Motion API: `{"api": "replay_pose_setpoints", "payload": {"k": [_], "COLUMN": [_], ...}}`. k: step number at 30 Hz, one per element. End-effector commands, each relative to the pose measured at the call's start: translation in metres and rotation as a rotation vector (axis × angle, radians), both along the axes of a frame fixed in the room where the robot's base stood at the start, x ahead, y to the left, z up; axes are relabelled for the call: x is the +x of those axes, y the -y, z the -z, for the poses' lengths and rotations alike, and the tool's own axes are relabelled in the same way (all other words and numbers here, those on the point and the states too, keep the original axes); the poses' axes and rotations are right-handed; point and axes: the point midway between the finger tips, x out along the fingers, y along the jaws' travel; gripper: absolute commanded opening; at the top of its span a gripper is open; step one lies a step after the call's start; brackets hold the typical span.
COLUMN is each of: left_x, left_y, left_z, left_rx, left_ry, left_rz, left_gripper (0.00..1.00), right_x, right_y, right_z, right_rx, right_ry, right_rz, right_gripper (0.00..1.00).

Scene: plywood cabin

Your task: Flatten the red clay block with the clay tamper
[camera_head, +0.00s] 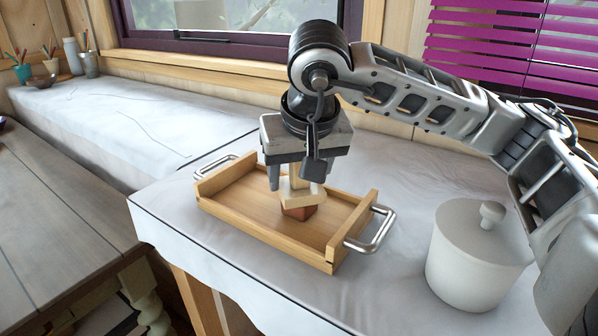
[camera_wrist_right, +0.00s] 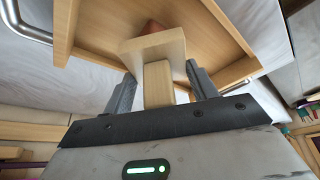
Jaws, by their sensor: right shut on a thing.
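The clay tamper (camera_head: 291,193) is a pale wooden tool with a square plate and an upright handle. My right gripper (camera_head: 296,182) is shut on its handle and points down over the wooden tray (camera_head: 236,215). The red clay block (camera_head: 299,213) is in the tray, directly under the tamper plate, which covers most of it. The plate appears to touch the block, but I cannot tell for sure. In the right wrist view, the tamper plate (camera_wrist_right: 153,53) hides most of the clay block (camera_wrist_right: 153,27). My left gripper is not in view.
The tray has metal handles (camera_head: 377,229) and stands on a white-covered table (camera_head: 165,215). A white lidded jar (camera_head: 468,265) stands to the right of the tray. A wooden table (camera_head: 60,210) is at the left. Cups with pencils (camera_head: 22,72) stand at the back left.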

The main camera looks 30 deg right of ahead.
Motion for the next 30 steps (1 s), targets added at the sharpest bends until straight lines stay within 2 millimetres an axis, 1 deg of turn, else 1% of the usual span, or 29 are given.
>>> {"api": "replay_pose_setpoints", "payload": {"k": [1, 16, 30], "left_x": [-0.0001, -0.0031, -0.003], "left_y": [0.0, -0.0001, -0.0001], "left_z": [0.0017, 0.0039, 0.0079], "left_rx": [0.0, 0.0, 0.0], "left_ry": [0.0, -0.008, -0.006], "left_rz": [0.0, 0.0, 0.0], "left_gripper": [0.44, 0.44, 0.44], "right_x": [-0.0004, -0.0002, -0.0002], "right_y": [0.0, 0.0, -0.0001], "right_z": [0.0031, 0.0024, 0.0057], "right_rx": [-0.001, -0.001, 0.0], "right_ry": [-0.005, -0.004, -0.004], "right_rz": [0.0, 0.0, -0.001], "right_gripper": [0.35, 0.35, 0.35]}}
